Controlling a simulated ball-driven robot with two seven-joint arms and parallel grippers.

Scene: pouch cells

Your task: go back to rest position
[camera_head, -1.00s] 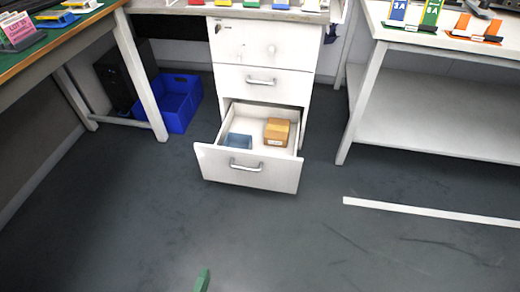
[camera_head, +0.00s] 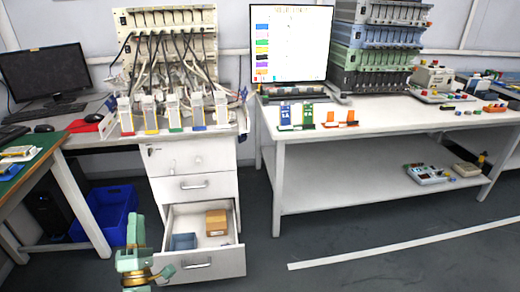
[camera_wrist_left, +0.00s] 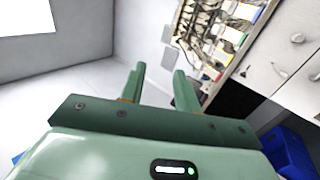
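My left gripper (camera_head: 136,235), green, is raised at the lower left of the head view, in front of the open drawer's left side. In the left wrist view its two fingers (camera_wrist_left: 159,72) stand apart with nothing between them. My right gripper is in neither view. The open bottom drawer (camera_head: 208,262) of the white cabinet holds a brown box (camera_head: 216,222) and a blue tray (camera_head: 183,241).
A white bench (camera_head: 330,150) with a lower shelf stands right of the cabinet (camera_head: 190,165). A blue crate (camera_head: 112,212) sits on the floor left of it. A green-topped table (camera_head: 42,148) is at far left. Floor at lower right is clear apart from a white strip (camera_head: 400,243).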

